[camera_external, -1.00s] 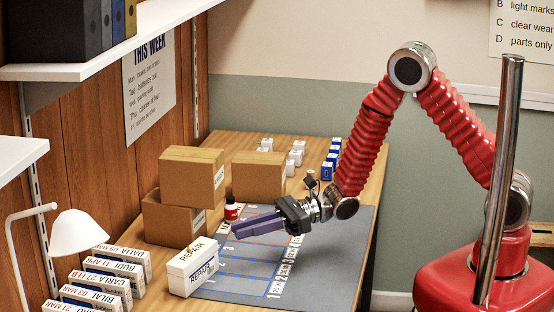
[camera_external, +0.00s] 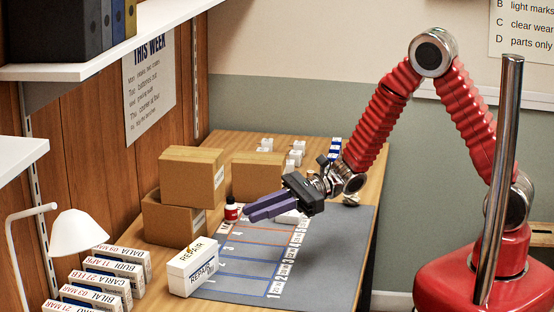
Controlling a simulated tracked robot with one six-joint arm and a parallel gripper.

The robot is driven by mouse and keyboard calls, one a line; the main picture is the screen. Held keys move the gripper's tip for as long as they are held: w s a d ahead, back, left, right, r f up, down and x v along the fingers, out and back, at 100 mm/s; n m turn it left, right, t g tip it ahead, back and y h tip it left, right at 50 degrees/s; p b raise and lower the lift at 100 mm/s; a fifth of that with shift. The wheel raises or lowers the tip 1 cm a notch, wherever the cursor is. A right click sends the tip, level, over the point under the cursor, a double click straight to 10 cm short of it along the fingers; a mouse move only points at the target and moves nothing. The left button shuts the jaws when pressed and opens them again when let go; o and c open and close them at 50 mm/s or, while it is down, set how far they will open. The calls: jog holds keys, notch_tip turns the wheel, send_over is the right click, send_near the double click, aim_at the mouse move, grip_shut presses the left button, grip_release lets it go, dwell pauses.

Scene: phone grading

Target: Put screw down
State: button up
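My gripper (camera_external: 250,212) has purple fingers and points left and slightly down over the grey mat (camera_external: 325,265), near its far end. The two fingers lie close together in this view, and I cannot tell whether they are shut or slightly apart. No screw can be made out, either between the fingers or on the mat. A small white item (camera_external: 289,217) shows just under the gripper, partly hidden by it. The mat has orange and blue row lines with numbers along them.
A small red-and-white bottle (camera_external: 231,211) stands close to the fingertips. A white REPAIR box (camera_external: 193,267) is at the mat's near left. Cardboard boxes (camera_external: 192,177) stand behind, with small white boxes (camera_external: 296,155) further back. The mat's near right is clear.

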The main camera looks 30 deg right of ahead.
jog(key=s+d+r+n+g+h, duration=0.1)
jog(key=s+d+r+n+h, duration=0.1)
jog(key=s+d+r+n, duration=0.4)
jog(key=s+d+r+n+g+h, duration=0.1)
jog(key=d+r+n+g+h, duration=0.15)
jog(key=d, duration=0.45)
jog(key=s+d+r+n+t+h, duration=0.2)
jog(key=d+n+t+h, duration=0.2)
jog(key=d, duration=1.2)
jog(key=s+d+r+n+t+h, duration=0.2)
jog(key=d+h, duration=0.5)
jog(key=d, duration=1)
jog(key=shift+s+d+n+t, duration=0.25)
jog(key=shift+s+n+t, duration=0.25)
jog(key=shift+n+t, duration=0.55)
jog(key=shift+o, duration=1.1)
jog(key=shift+a+h, duration=0.1)
jog(key=shift+h, duration=0.15)
